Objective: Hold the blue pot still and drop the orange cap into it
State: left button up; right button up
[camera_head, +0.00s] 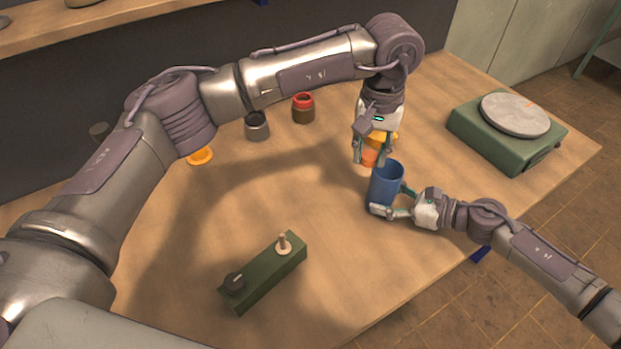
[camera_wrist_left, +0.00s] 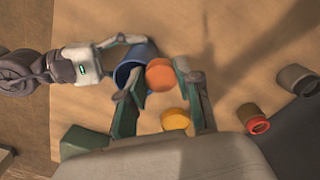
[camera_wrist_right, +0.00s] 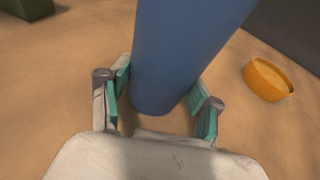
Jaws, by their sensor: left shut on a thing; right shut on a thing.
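The blue pot (camera_head: 386,184) stands upright on the table; it also shows in the left wrist view (camera_wrist_left: 128,68) and fills the middle of the right wrist view (camera_wrist_right: 180,50). My right gripper (camera_head: 393,201) is shut on the pot, one finger on each side, low on its wall. My left gripper (camera_head: 370,160) points down just behind and above the pot's rim, shut on the orange cap (camera_head: 369,158). In the left wrist view the orange cap (camera_wrist_left: 160,74) sits between the fingertips, partly overlapping the pot's mouth. The pot's inside is mostly hidden.
A yellow-orange round piece (camera_wrist_right: 267,80) lies behind the pot. Another yellow lid (camera_head: 200,155), a grey jar (camera_head: 257,126) and a red-topped jar (camera_head: 303,108) stand farther left. A green scale (camera_head: 507,132) is at right, a green switch box (camera_head: 264,274) in front.

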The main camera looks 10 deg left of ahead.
aim_at(385, 182)
pick_arm(q)
jog(key=shift+w+d+f, duration=0.15)
jog(key=shift+w+d, duration=0.1)
jog(key=shift+d, duration=0.45)
jog(key=shift+w+d+f, duration=0.1)
jog(key=shift+w+d, duration=0.2)
jog(key=shift+d, duration=0.4)
jog(key=shift+w+d+f, duration=0.15)
jog(key=shift+w+d, duration=0.1)
jog(key=shift+d, duration=0.45)
jog(key=shift+f, duration=0.55)
dwell(0.6)
jog(key=o, duration=0.8)
jog(key=shift+o, duration=0.3)
jog(key=o, duration=0.4)
jog(key=shift+c, duration=0.2)
